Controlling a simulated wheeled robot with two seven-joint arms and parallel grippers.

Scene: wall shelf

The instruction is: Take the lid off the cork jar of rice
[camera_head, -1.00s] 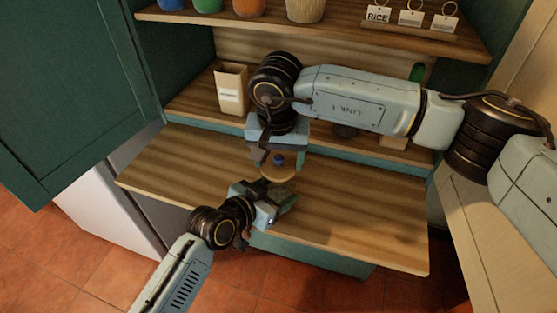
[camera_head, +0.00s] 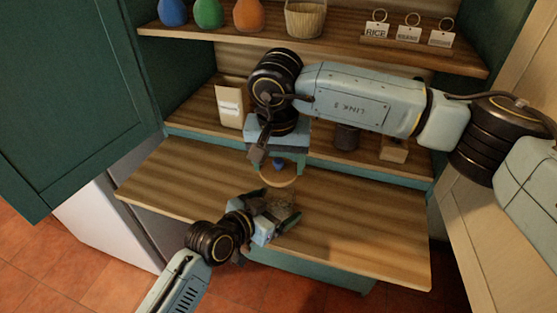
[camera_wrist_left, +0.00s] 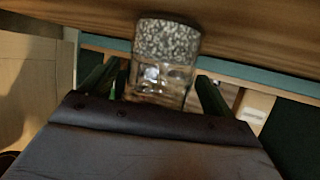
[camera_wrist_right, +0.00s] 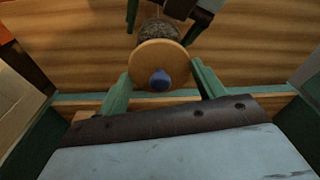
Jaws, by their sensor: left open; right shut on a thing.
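The lid (camera_head: 279,182) is a round, pale cork disc with a blue knob (camera_head: 278,164). My right gripper (camera_head: 279,165) is shut on it, pointing down; the lid and knob also show in the right wrist view (camera_wrist_right: 160,60). The glass jar of rice (camera_head: 284,204) is just below the lid, which appears apart from its rim. The speckled contents show through the jar in the left wrist view (camera_wrist_left: 165,60). My left gripper (camera_head: 279,211) is open, its fingers on either side of the jar. Whether the fingers touch the glass is unclear.
A wooden work surface (camera_head: 365,220) extends clear to the right and left. Behind it, a lower shelf holds a cream packet (camera_head: 229,104), a dark jar (camera_head: 346,138) and a wooden block (camera_head: 393,149). The upper shelf holds coloured vases, a basket (camera_head: 305,20) and a RICE tag (camera_head: 376,31).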

